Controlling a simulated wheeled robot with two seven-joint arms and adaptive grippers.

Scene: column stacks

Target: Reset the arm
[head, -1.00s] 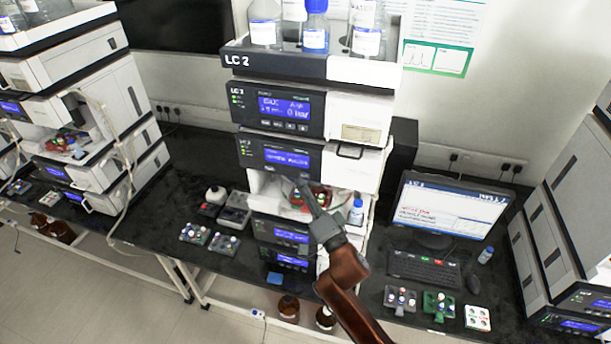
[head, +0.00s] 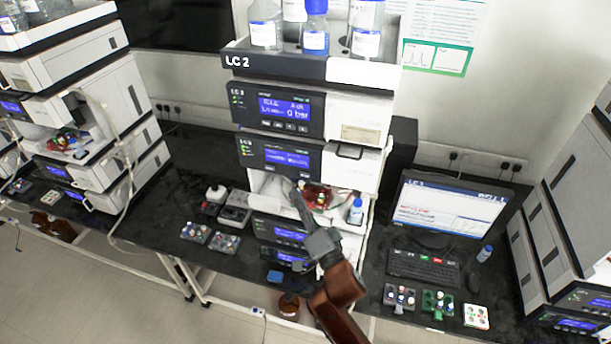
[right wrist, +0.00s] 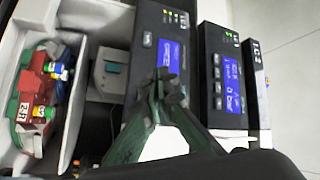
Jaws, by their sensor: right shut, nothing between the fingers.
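My right arm comes up from the bottom in the head view, and its grey gripper (head: 297,192) is in front of the open bay of the LC 2 stack (head: 276,66). Its fingers are together and hold nothing. In the right wrist view the fingertips (right wrist: 160,88) meet in front of the module displays. The open bay holds a red rack (head: 318,196) with capped vials; the rack also shows at the left of the right wrist view (right wrist: 38,95). The gripper is beside this rack in the picture; I cannot tell the exact gap. My left gripper is out of view.
A monitor (head: 447,208) and keyboard (head: 424,268) stand right of the stack, with small vial racks (head: 438,303) in front. More racks (head: 195,232) lie to the left. A blue-capped bottle (head: 356,211) stands by the bay. Glass bottles (head: 316,30) stand on top.

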